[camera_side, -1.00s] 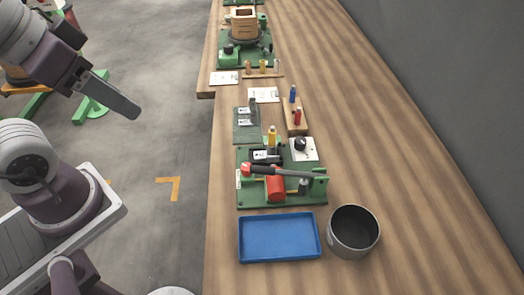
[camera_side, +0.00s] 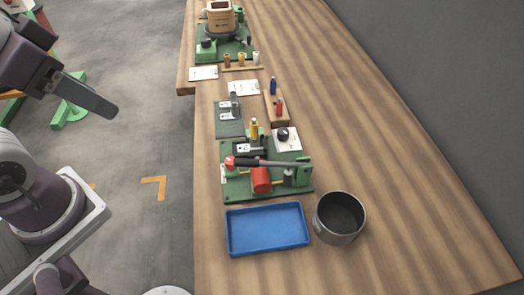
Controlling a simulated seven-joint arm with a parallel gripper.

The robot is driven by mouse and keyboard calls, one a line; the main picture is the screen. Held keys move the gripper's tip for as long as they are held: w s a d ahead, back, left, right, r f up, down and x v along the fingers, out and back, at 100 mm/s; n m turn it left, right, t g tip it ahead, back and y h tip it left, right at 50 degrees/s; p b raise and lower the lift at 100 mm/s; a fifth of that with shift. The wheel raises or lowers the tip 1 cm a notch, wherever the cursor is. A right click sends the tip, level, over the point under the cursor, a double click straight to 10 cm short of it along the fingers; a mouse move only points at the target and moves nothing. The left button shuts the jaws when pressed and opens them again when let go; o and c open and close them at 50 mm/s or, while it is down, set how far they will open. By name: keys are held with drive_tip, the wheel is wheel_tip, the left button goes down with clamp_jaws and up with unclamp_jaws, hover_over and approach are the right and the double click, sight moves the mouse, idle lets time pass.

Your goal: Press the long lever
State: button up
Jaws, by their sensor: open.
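The long lever (camera_side: 270,162) is a dark grey bar with a red knob (camera_side: 231,162) at its left end. It lies nearly level across a green base plate (camera_side: 236,188), above a red cylinder (camera_side: 261,180), and meets a green bracket (camera_side: 303,170) at its right end. My gripper (camera_side: 108,109) is at the left, over the grey floor and well apart from the lever and the bench. Its fingers show side-on as one dark bar, and nothing is seen between them.
A blue tray (camera_side: 233,245) and a metal pot (camera_side: 340,234) stand in front of the lever plate. Behind it are a black knob on a white plate (camera_side: 287,146), a small rack (camera_side: 283,119) and a second green machine (camera_side: 207,52). The bench's right side is clear.

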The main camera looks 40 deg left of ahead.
drive_tip(key=shift+w+r, duration=0.15)
drive_tip(key=c, duration=0.3)
drive_tip(key=w+r+n+g, duration=0.1)
drive_tip(key=w, duration=0.1)
drive_tip(key=w+d+r, duration=0.1)
drive_tip(key=w, duration=0.1)
drive_tip(key=w+d+r+n+g, duration=0.1)
drive_tip(key=w, duration=0.2)
drive_tip(key=shift+d+r+n+g+h, duration=0.25)
drive_tip(key=shift+r+n+g+h, duration=0.05)
clamp_jaws()
drive_tip(key=w+d+f+n+g+y, duration=0.1)
drive_tip(key=w+d+f+n+g, duration=0.5)
drive_tip(key=w, duration=0.9)
drive_tip(key=d+f, duration=0.3)
drive_tip(key=d, duration=0.2)
drive_tip(key=shift+d+n+g, duration=0.4)
drive_tip(key=shift+f, duration=0.15)
